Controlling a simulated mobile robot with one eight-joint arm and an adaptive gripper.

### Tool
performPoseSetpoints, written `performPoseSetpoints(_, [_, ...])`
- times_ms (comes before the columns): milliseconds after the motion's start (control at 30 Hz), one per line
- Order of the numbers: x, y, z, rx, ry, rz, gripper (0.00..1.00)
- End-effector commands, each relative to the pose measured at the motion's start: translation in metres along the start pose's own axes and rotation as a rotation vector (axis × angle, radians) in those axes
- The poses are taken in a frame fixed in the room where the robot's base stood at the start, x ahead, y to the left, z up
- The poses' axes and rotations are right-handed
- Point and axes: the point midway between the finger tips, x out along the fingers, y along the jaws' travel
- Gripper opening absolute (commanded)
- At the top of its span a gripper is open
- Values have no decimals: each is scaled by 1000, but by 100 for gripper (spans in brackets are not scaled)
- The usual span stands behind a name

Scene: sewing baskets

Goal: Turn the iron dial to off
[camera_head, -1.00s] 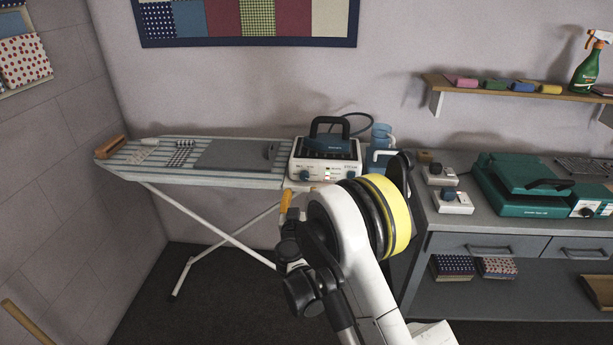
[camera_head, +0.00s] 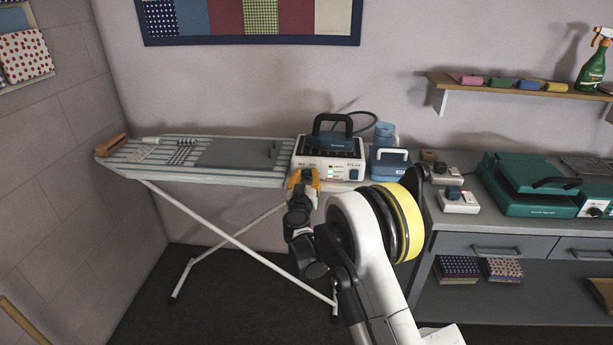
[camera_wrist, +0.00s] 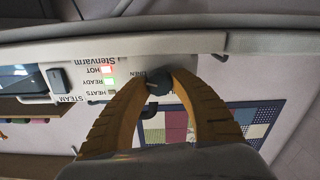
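The iron station (camera_head: 345,171) is a white box with a dark iron (camera_head: 330,140) resting on top. It stands at the right end of the striped ironing board (camera_head: 215,180). In the wrist view its front panel (camera_wrist: 130,60) appears upside down, with a red light at HOT and a green one at READY. The dark dial (camera_wrist: 158,86) is between the orange fingertips of my gripper (camera_wrist: 160,80), which look closed onto its sides. In the head view my gripper (camera_head: 303,180) is at the panel's left part and hides the dial; its pointer setting cannot be read.
A blue tank with a white handle (camera_head: 388,165) stands right of the station. The grey workbench (camera_head: 480,222) holds small dial boxes (camera_head: 459,201) and a green press (camera_head: 525,185). A sewn hanging (camera_head: 250,22) is on the wall. A wooden-ended rest (camera_head: 110,145) is at the board's left.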

Motion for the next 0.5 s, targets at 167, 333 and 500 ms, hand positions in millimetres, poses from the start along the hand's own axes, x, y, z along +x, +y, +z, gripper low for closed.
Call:
performPoseSetpoints(167, [0,0,0,-1,0,0,0])
performPoseSetpoints(333, [0,0,0,-25,0,0,0])
performPoseSetpoints(500, [0,0,0,-98,0,0,0])
